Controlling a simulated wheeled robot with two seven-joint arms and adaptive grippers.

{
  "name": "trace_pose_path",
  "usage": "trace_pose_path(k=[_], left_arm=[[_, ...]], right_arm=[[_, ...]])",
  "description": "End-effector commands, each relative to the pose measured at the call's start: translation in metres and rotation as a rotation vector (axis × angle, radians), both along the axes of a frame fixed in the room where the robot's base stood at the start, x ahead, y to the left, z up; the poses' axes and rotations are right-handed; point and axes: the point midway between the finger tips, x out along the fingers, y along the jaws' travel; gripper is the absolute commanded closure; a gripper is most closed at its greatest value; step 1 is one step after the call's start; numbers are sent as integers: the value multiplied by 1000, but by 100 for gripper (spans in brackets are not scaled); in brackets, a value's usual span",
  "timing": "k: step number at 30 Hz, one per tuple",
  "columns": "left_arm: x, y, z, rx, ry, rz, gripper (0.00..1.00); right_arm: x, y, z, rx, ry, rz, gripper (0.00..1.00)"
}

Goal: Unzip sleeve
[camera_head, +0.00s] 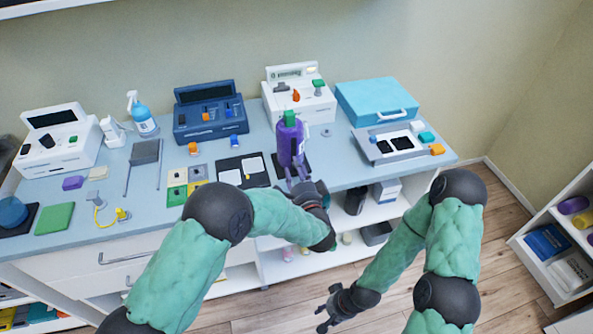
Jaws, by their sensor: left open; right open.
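A purple sleeve (290,146) with a green top (290,118) stands upright near the front edge of the counter, on a dark pad. I take it to be the task's sleeve; its zip is too small to make out. My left gripper (297,174) is open at the lower front of the sleeve, its fingers overlapping the sleeve's base in the picture. I cannot tell whether they touch it. My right gripper (321,317) is open and empty, low in front of the shelves and well below the counter.
The blue-grey counter (330,178) also holds a white device (300,102), a dark blue device (207,118), a teal case (375,101), a grey tray (376,154) and a spray bottle (142,118). Open shelves lie below. The wooden floor (497,285) is clear at the right.

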Motion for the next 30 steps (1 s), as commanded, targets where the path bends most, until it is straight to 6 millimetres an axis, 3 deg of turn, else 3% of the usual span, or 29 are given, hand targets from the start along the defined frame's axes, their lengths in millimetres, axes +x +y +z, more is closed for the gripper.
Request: trace_pose_path(k=[1, 6, 17, 30], left_arm=[[0, 0, 0, 0, 0, 0, 57], [0, 0, 0, 0, 0, 0, 100], [0, 0, 7, 0, 0, 0, 100], [0, 0, 58, -1, 0, 0, 100]], right_arm=[[0, 0, 0, 0, 0, 0, 59], [0, 0, 0, 0, 0, 0, 59], [0, 0, 7, 0, 0, 0, 59], [0, 0, 55, 0, 0, 0, 59]])
